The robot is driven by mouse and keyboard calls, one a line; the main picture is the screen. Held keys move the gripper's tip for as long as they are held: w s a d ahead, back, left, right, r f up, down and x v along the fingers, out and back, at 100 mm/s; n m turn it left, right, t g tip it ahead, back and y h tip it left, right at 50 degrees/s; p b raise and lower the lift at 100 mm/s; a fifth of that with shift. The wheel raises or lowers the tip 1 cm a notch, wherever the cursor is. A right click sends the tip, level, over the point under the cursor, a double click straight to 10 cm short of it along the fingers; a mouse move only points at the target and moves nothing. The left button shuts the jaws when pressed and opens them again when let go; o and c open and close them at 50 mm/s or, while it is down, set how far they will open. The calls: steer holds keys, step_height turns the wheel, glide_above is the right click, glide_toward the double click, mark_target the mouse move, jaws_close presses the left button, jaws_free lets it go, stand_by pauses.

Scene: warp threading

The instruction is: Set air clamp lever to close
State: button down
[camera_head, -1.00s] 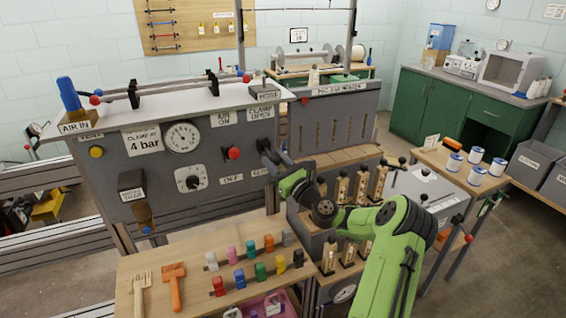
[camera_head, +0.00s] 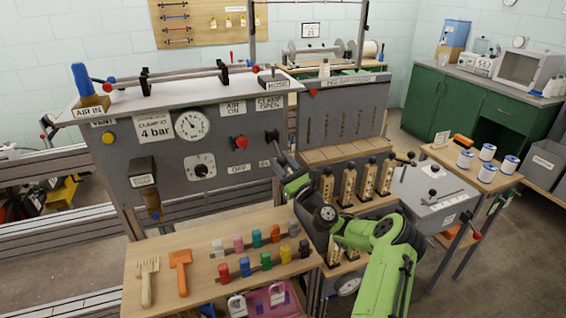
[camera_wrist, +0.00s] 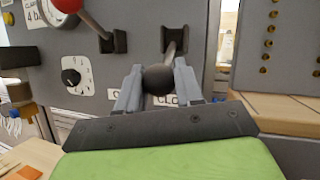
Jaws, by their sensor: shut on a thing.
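The air clamp lever has a black ball knob (camera_wrist: 158,80) on a thin rod from a dark mount (camera_wrist: 174,40) on the grey panel. In the wrist view the knob sits below the mount, in front of the partly hidden CLOSE label (camera_wrist: 165,100). My gripper (camera_wrist: 158,85) is shut on the knob, one finger on each side. In the head view my gripper (camera_head: 284,160) is at the panel's right end, below the CLAMP OPEN sign (camera_head: 269,104), and it hides most of the lever.
A lever with a red knob (camera_head: 241,143) stands left of the clamp lever, between AIR ON and OFF signs. A round dial (camera_head: 201,166) is farther left. Below are a wooden bench (camera_head: 200,290) with coloured pieces and, by my arm, several upright wooden pieces (camera_head: 368,178).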

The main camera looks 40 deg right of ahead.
steer(key=shift+f, duration=0.15)
steer(key=c, duration=1.1)
jaws_free()
steer(key=shift+c, duration=0.2)
steer(key=o, duration=0.4)
steer(key=shift+w, duration=0.25)
steer(key=shift+c, duration=0.2)
steer(key=shift+s, duration=0.1)
steer(key=shift+s, duration=0.1)
steer(key=v, duration=1.5)
steer(key=shift+s+p, duration=0.25)
steer(key=shift+p, duration=0.1)
steer(key=shift+f, duration=0.1)
